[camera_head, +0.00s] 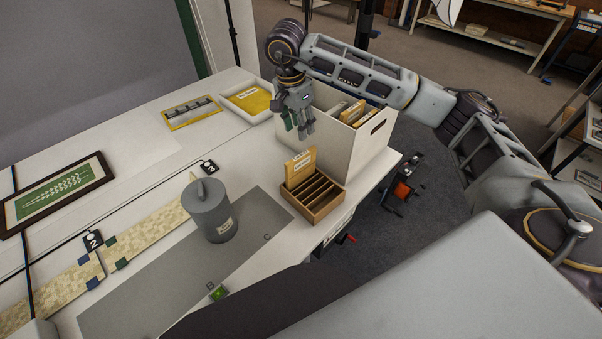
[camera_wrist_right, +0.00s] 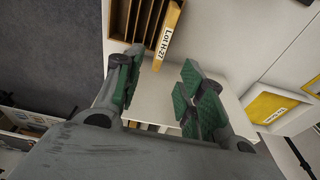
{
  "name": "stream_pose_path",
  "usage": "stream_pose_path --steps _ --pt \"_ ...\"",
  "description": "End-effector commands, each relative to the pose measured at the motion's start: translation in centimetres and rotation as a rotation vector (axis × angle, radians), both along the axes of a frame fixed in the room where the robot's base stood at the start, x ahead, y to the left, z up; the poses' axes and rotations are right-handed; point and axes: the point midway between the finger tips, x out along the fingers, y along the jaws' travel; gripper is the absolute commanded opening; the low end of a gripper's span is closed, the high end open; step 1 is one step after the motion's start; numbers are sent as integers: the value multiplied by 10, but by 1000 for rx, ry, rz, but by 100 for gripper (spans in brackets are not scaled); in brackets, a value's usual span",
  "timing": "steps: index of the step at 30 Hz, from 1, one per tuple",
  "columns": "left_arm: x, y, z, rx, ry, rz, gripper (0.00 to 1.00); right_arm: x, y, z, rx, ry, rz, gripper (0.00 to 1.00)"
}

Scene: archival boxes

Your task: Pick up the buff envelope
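A buff envelope (camera_head: 299,168) with a white label stands upright in the wooden slotted rack (camera_head: 322,208) near the table's right edge. In the right wrist view the envelope (camera_wrist_right: 171,32) reads "Lot H-27". My right gripper (camera_head: 301,136) hangs fingers-down behind the rack, at the near left side of the white box, apart from the envelope. In the right wrist view its green-padded fingers (camera_wrist_right: 158,92) are spread with nothing between them. My left gripper is not in view.
The white box (camera_head: 341,150) holds several buff folders (camera_head: 352,112). A grey lidded canister (camera_head: 209,213) stands on the table left of the rack. A framed fern picture (camera_head: 55,195) lies at far left. The grey mat (camera_head: 170,280) is mostly bare.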

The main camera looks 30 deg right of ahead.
Motion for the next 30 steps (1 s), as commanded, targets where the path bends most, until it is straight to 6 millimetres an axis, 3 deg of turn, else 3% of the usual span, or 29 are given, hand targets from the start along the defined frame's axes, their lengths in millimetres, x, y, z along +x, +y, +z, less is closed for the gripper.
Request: stream_pose_path --steps 16,30 --pt "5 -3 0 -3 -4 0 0 0 -1 -6 0 0 -15 39" --pt "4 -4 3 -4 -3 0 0 2 -9 -62 0 1 -15 39"
